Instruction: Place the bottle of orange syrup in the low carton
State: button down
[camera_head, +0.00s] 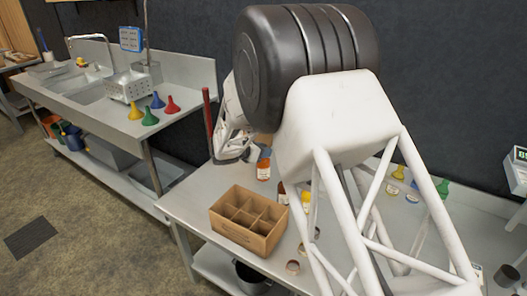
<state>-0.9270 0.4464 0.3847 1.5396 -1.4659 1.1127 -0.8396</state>
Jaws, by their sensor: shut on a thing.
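The low carton (236,233) is an open brown cardboard box with several divided compartments, standing on the steel table; the compartments that show look empty. A bottle of orange syrup (263,171) with a white label is upright behind the carton. My gripper (249,153) is at the bottle's upper part, behind and above the carton. It is shut on the bottle, though the fingertips are small and partly hidden by the bottle and my arm. I cannot tell whether the bottle's base touches the table.
A dark bottle (282,193) and a yellow-labelled jar (306,199) stand right of the carton, partly behind my arm. A small open ring-like item (292,267) lies near the front edge. A red upright rod (208,122) stands left of my gripper. Colored funnels (150,116) are on the sink bench.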

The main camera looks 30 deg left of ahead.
jog(key=shift+s+r, duration=0.1)
jog(key=shift+r, duration=0.05)
jog(key=shift+s+d+r, duration=0.3)
jog(key=shift+s+d, duration=0.05)
jog(key=s+d+r, duration=0.8)
jog(key=s+d, duration=0.4)
jog(key=s, duration=0.1)
jog(key=shift+s+d+r+n+y, duration=0.15)
jog(key=shift+s+d+n+y, duration=0.1)
jog(key=shift+n+y, duration=0.15)
send_over(274, 204)
jog(key=s+d, duration=0.2)
jog(key=s, duration=0.1)
notch_tip(274, 204, down, 14)
jog(key=shift+s, duration=0.2)
jog(key=shift+f, duration=0.2)
jog(key=shift+f, duration=1.95)
jog(key=c, duration=0.8)
grip_release()
